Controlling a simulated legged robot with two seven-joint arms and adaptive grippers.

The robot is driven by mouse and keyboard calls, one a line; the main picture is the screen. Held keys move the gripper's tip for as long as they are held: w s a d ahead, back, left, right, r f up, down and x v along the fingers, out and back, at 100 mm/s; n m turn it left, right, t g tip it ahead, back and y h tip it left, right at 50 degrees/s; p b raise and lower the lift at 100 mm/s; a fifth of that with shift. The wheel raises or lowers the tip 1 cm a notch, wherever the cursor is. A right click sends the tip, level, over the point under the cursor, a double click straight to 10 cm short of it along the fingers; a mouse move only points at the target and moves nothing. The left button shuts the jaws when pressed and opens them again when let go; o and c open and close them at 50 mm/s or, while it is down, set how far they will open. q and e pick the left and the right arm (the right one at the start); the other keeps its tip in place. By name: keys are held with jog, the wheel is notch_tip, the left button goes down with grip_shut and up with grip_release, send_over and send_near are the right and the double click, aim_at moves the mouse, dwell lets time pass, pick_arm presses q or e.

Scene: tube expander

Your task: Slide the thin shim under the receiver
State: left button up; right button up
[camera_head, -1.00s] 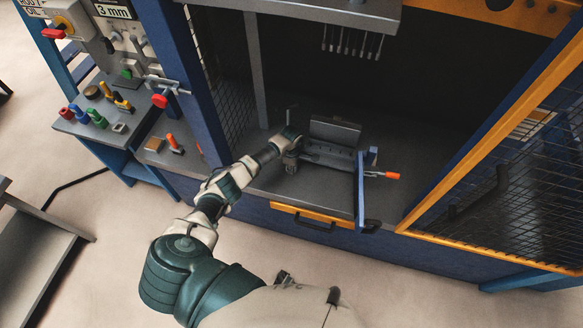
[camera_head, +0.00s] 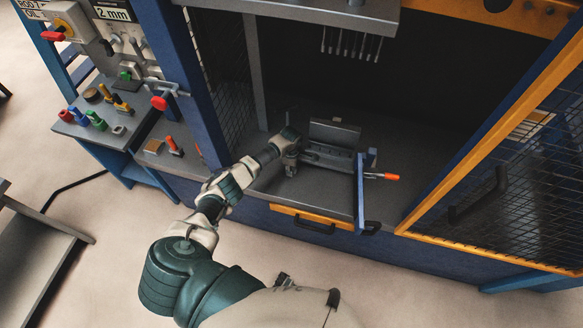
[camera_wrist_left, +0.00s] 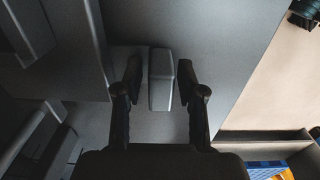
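The receiver looks to be the dark grey trough-like metal piece (camera_head: 334,134) with a raised back plate, on the grey bench inside the machine. My left gripper (camera_head: 291,168) is at its left end, pointing down at the bench. In the left wrist view my left gripper (camera_wrist_left: 160,82) has its fingers apart on either side of a small grey block (camera_wrist_left: 161,80), with narrow gaps showing. I cannot tell whether this block is the shim or part of the fixture. I cannot pick out the thin shim with certainty. My right gripper is not in view.
A blue upright plate with an orange-tipped lever (camera_head: 382,176) stands right of the receiver. An orange mesh door (camera_head: 510,190) is open at the right. A side bench (camera_head: 90,132) at left holds coloured tools. The bench's front strip is clear.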

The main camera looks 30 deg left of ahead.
pick_arm(q)
jog(key=shift+r, duration=0.1)
jog(key=shift+r+p, duration=1.2)
jog(key=shift+r, duration=0.5)
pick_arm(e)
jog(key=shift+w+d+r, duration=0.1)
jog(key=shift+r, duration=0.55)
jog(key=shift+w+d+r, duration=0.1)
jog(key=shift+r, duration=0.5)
pick_arm(q)
jog(key=o, duration=0.6)
jog(key=shift+c, duration=0.2)
jog(key=o, duration=0.6)
